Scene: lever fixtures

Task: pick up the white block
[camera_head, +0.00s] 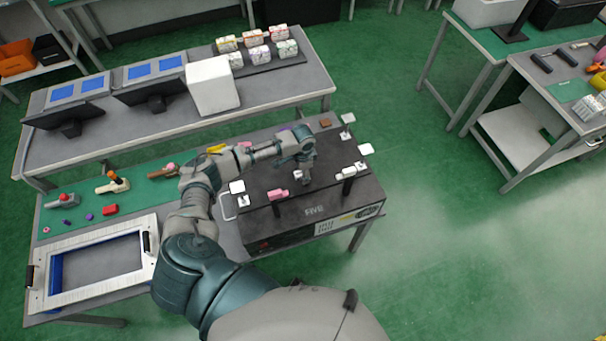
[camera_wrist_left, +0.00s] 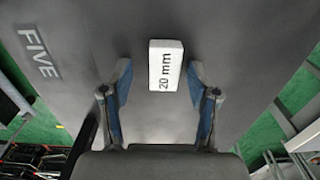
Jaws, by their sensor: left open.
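The white block (camera_wrist_left: 166,52), marked "20 mm", lies on the dark top of the black box marked "FIVE" (camera_wrist_left: 70,25) in the left wrist view. My left gripper (camera_wrist_left: 159,76) is open, with one finger on each side of the block in the picture and a gap to both. The block sits closer to the right finger. I cannot tell how far the fingertips are above the box top. In the head view my left gripper (camera_head: 303,173) points down over the middle of the box (camera_head: 320,205); the block is hard to make out there. My right gripper does not show.
Lever fixtures stand on the box top, among them a pink one (camera_head: 278,194) at the front and a dark one with a white top (camera_head: 347,174) at the right. A white frame (camera_head: 90,292) lies on the table at the left. A back table carries monitors and a white box (camera_head: 212,85).

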